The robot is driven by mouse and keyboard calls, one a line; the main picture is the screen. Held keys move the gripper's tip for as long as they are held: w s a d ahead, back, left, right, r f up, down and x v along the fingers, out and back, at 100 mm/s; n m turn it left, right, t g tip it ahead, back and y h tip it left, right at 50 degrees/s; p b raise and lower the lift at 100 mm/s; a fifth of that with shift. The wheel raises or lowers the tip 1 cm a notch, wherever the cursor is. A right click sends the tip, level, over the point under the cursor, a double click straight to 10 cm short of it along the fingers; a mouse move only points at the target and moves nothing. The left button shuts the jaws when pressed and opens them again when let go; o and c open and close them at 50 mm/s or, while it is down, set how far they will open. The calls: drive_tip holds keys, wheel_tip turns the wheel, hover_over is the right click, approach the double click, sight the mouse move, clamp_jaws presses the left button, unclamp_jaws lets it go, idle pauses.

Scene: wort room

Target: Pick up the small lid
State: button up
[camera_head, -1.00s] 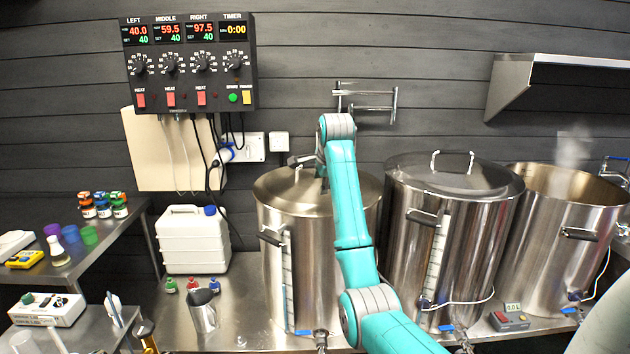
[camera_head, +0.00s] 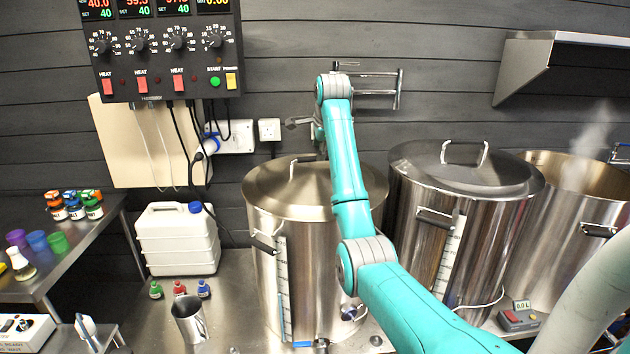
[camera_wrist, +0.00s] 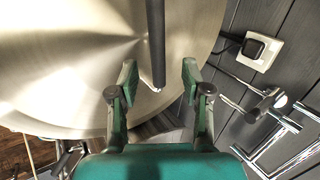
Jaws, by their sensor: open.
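The small lid (camera_head: 330,190) is a round steel lid with an upright bar handle (camera_head: 293,172). It lies on the left kettle (camera_head: 315,270) in the head view. In the wrist view the lid (camera_wrist: 60,60) fills the upper left, and its dark handle (camera_wrist: 156,45) runs down from the top edge. My gripper (camera_wrist: 160,78) is open, with the handle's near end showing between its two fingers. A gap shows on each side of the handle. I cannot tell how far the fingertips are above the lid. In the head view my arm partly hides the lid's right side.
A lidded middle kettle (camera_head: 470,235) and a steaming open kettle (camera_head: 575,200) stand to the right. A wall-mounted pipe arm (camera_head: 385,105) is behind my arm. The socket (camera_wrist: 265,48) is on the wall. A white canister (camera_head: 180,240) and steel jug (camera_head: 190,320) stand left.

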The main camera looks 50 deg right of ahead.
sight(315, 171)
drive_tip(key=shift+x, duration=2.8)
drive_tip(key=shift+a+f, duration=0.1)
drive_tip(key=shift+a, duration=0.05)
clamp_jaws()
